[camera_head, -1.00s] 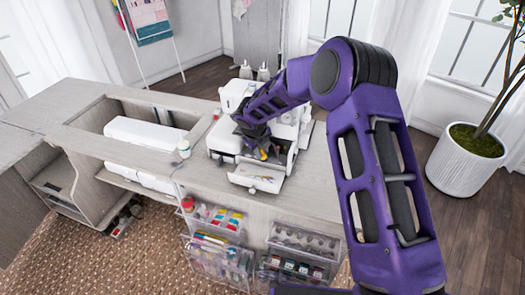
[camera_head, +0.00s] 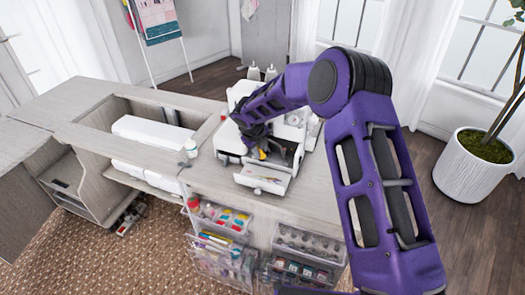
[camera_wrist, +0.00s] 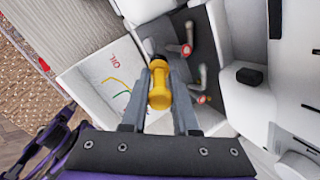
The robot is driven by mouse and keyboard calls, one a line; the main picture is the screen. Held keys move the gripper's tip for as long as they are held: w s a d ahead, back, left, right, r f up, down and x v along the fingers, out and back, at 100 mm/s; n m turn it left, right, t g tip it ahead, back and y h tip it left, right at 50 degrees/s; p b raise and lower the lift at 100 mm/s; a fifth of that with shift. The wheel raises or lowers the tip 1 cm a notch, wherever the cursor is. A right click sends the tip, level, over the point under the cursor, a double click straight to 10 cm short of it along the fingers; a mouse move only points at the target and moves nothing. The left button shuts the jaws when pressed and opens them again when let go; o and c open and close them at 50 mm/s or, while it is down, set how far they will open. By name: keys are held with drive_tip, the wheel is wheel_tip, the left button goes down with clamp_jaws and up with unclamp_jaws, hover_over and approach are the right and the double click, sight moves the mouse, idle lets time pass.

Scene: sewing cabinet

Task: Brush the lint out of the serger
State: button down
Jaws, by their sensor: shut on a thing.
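The white serger (camera_head: 241,92) stands on the cabinet top, partly hidden behind my arm. Its front is open, with a dark inside and two pale lever-like parts with red tips in the wrist view. My gripper (camera_head: 258,143) is at this opening. In the wrist view my gripper (camera_wrist: 163,72) is shut on a yellow handle (camera_wrist: 159,92), probably the brush's. The brush's far end is hidden, so I cannot tell whether it touches the inside. The lowered front cover (camera_wrist: 95,80) carries coloured thread lines and the word OIL; it also shows in the head view (camera_head: 262,180).
Clear drawers (camera_head: 305,245) with sewing supplies hang on the cabinet front. A potted plant (camera_head: 472,170) stands on the right.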

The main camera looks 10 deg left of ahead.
drive_tip(key=shift+w+a, duration=0.1)
drive_tip(key=shift+a, duration=0.5)
drive_tip(key=shift+w+a+f, duration=0.1)
drive_tip(key=shift+w+a, duration=0.1)
drive_tip(key=shift+a, duration=0.8)
wheel_tip(320, 180, up, 6)
idle(0.4)
drive_tip(key=shift+s, duration=0.1)
